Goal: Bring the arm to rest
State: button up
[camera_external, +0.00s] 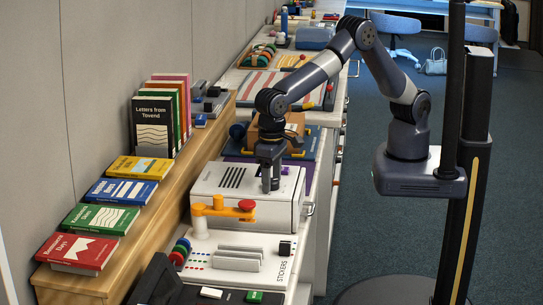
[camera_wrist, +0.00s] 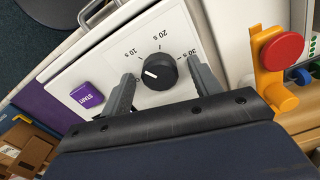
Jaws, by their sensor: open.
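My dark grey arm reaches from its base at the right over the bench to the left. My gripper (camera_external: 270,182) points down at the right part of the white box (camera_external: 218,183). In the wrist view, the open fingers (camera_wrist: 163,76) stand apart, one on each side of a black timer knob (camera_wrist: 158,72). The knob has a white pointer line and marks of 10 s, 20 s and 30 s around it. A gap shows beside the knob, and nothing is held. I cannot tell how far the fingertips are from the panel.
A purple START button (camera_wrist: 86,97) is left of the knob. An orange lever with a red knob (camera_external: 245,205) stands in front of the box. Books (camera_external: 95,218) line the wooden shelf at the left. A cardboard box (camera_wrist: 25,150) shows at the lower left.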

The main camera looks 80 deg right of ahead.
notch_tip(320, 180, up, 11)
jog(key=b, duration=0.1)
notch_tip(320, 180, down, 11)
jog(key=shift+f+p, duration=0.15)
jog(key=shift+p, duration=0.45)
jog(key=shift+n, duration=0.3)
jog(key=n, duration=0.4)
jog(key=shift+n, duration=0.3)
jog(key=n, duration=0.6)
jog(key=shift+p, duration=0.35)
notch_tip(320, 180, up, 11)
jog(key=b, duration=0.1)
jog(key=shift+o, duration=0.4)
